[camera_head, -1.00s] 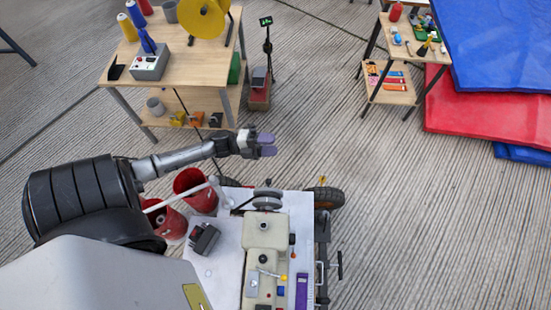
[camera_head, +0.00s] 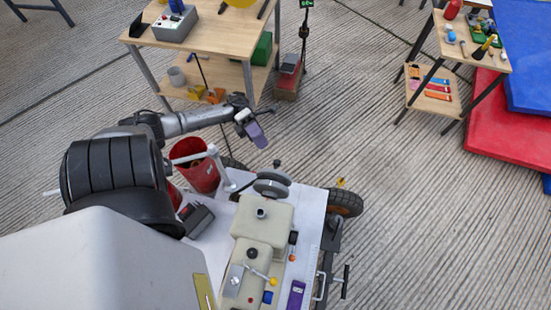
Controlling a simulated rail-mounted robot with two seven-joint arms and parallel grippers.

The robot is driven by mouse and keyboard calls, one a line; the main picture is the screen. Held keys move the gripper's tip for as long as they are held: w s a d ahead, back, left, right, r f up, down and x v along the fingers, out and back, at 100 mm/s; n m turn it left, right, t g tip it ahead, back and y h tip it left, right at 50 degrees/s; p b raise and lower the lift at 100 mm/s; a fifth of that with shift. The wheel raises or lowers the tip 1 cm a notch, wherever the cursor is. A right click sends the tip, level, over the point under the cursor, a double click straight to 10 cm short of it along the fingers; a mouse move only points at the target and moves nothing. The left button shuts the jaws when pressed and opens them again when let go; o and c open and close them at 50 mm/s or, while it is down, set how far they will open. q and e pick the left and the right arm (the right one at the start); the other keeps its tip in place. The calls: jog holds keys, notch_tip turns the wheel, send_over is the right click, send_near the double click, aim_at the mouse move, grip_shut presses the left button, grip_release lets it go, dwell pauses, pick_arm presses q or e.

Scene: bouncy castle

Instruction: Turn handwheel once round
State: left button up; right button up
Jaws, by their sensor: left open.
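The handwheel (camera_head: 272,184) is a grey disc at the far end of a cream machine (camera_head: 262,217), with a small dark knob standing at its far edge. The machine stands on a white cart top (camera_head: 308,220). My left gripper (camera_head: 258,137) has purple-grey fingers and is open, beyond the handwheel and slightly left of it in the picture. It is apart from the wheel, with nothing seen between its fingers. My right gripper is not in view.
Red buckets (camera_head: 202,176) stand left of the wheel, below my left arm. A dark device (camera_head: 196,219) lies on the cart's left side. A wooden table (camera_head: 215,45) stands beyond the gripper.

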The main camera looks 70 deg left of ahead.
aim_at(275, 160)
pick_arm(q)
jog(key=x, duration=1)
jog(key=shift+w+d+b, duration=0.1)
jog(key=shift+d+b, duration=0.2)
jog(key=shift+b, duration=0.1)
grip_shut()
